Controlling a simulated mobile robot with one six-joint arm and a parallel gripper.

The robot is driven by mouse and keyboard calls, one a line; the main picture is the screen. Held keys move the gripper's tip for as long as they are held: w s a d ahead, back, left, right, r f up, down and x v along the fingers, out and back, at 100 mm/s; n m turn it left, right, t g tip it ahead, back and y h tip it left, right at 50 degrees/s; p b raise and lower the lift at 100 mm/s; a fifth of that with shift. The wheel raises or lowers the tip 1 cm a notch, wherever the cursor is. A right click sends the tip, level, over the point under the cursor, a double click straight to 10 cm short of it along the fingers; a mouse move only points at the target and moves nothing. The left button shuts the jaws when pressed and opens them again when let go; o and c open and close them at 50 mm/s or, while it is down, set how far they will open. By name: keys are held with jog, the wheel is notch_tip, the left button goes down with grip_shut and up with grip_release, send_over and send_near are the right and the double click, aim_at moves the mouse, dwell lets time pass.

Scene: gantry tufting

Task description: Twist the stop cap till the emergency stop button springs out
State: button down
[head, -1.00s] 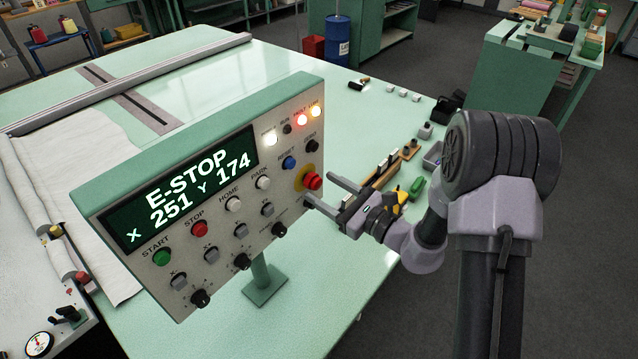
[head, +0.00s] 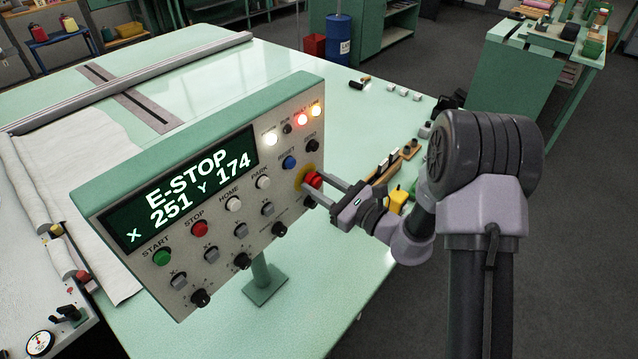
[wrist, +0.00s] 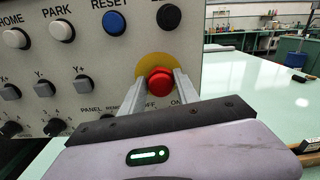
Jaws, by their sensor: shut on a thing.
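The red stop cap (head: 314,180) sits on a yellow round plate (head: 301,176) at the right side of the control panel (head: 180,282). It also shows in the wrist view (wrist: 160,80), in front of its yellow plate (wrist: 152,62). My gripper (head: 317,188) has its two fingers on either side of the cap, shut on it. In the wrist view my gripper (wrist: 160,88) reaches up to the cap from below, one finger left and one right. The panel's display (head: 185,185) reads E-STOP, X 251, Y 174. Whether the cap is pressed in or out I cannot tell.
A blue RESET button (head: 289,162) and a black knob (head: 312,146) sit close above the cap. More buttons and knobs spread to the left. Lamps (head: 301,119) glow at the panel's top right. Small tools lie on the green table (head: 345,262) behind my arm.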

jog(key=m+p, duration=0.2)
jog(key=m, duration=0.2)
jog(key=shift+r, duration=0.15)
jog(key=shift+w+d+m+p, duration=0.1)
jog(key=shift+m+p, duration=1.25)
jog(key=shift+m, duration=0.65)
jog(key=c, duration=0.9)
grip_release()
jog(key=v, duration=1.7)
jog(key=shift+d, duration=0.15)
